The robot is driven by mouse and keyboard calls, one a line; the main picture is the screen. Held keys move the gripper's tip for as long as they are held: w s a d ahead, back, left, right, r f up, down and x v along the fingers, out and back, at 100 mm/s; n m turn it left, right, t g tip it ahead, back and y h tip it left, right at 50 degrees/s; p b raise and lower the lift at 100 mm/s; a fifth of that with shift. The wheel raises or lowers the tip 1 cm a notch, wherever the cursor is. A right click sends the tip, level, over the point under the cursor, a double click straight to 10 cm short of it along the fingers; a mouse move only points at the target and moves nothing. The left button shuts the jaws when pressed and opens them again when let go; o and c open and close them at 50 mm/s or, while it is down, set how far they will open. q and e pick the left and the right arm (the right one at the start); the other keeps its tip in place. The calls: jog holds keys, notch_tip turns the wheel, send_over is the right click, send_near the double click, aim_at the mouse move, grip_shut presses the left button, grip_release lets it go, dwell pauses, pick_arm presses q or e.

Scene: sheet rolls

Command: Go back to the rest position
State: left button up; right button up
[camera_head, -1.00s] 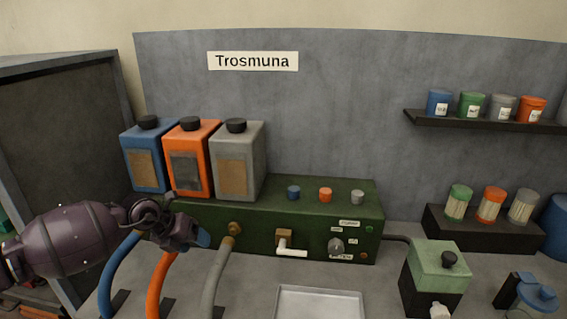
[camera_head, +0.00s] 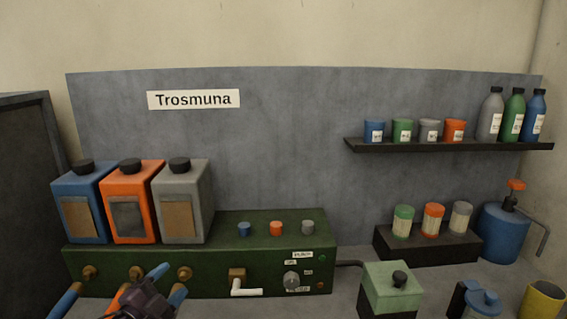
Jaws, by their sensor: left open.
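My left gripper (camera_head: 168,282) is at the bottom left, a dark purple wrist with two blue fingertips spread apart. It is open with nothing seen between the fingers. It is in front of the green machine (camera_head: 220,279), near its brass fittings, and hides part of the hoses there. I cannot tell whether it touches anything. My right gripper is not in view.
Blue, orange and grey canisters (camera_head: 184,205) stand on the machine at left. A blue hose (camera_head: 66,301) is left of my gripper. A shelf (camera_head: 450,146) holds cups and bottles.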

pick_arm(q)
jog(key=s+a+f+n+g+y, duration=0.2)
jog(key=s+f+n+g+y, duration=0.3)
jog(key=s+f+n, duration=1)
jog(key=s+f+y, duration=0.2)
jog(key=s+f, duration=0.5)
jog(key=s, duration=0.3)
jog(key=shift+s+a+f, duration=0.2)
jog(key=shift+a+f, duration=0.05)
jog(key=shift+a, duration=0.15)
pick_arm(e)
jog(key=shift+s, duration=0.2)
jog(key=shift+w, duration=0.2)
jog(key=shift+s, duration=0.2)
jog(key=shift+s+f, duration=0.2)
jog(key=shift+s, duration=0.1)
